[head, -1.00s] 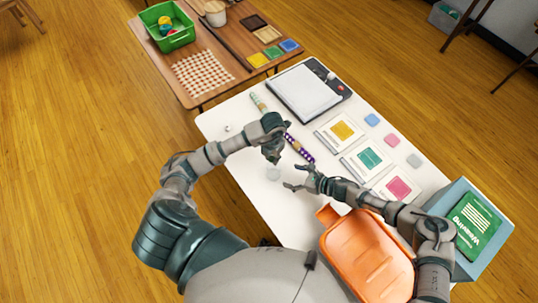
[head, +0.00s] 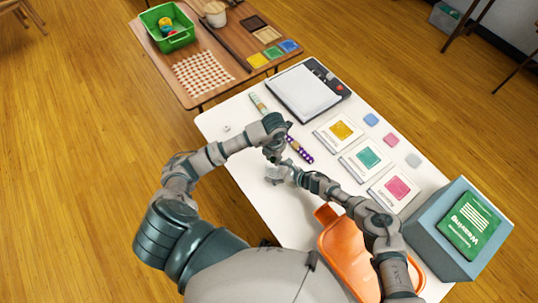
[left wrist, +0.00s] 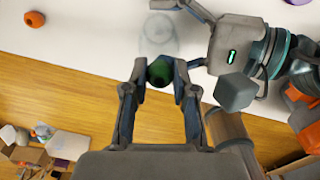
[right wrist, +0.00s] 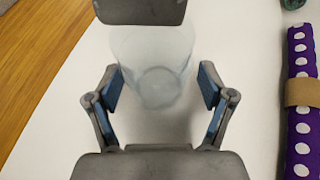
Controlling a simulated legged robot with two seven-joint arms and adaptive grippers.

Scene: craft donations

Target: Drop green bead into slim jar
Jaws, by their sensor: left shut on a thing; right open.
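The green bead (left wrist: 160,72) is pinched between the fingertips of my left gripper (left wrist: 160,78). The clear slim jar (right wrist: 158,75) stands on the white table between the open fingers of my right gripper (right wrist: 162,88), with a gap visible at each side. The jar also shows faintly in the left wrist view (left wrist: 157,38), just beyond the held bead. In the head view my left gripper (head: 272,155) is close to my right gripper (head: 278,175), and the bead is hidden there.
A purple dotted roll (right wrist: 301,100) lies right of the jar. A small orange bead (left wrist: 34,19) lies apart.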

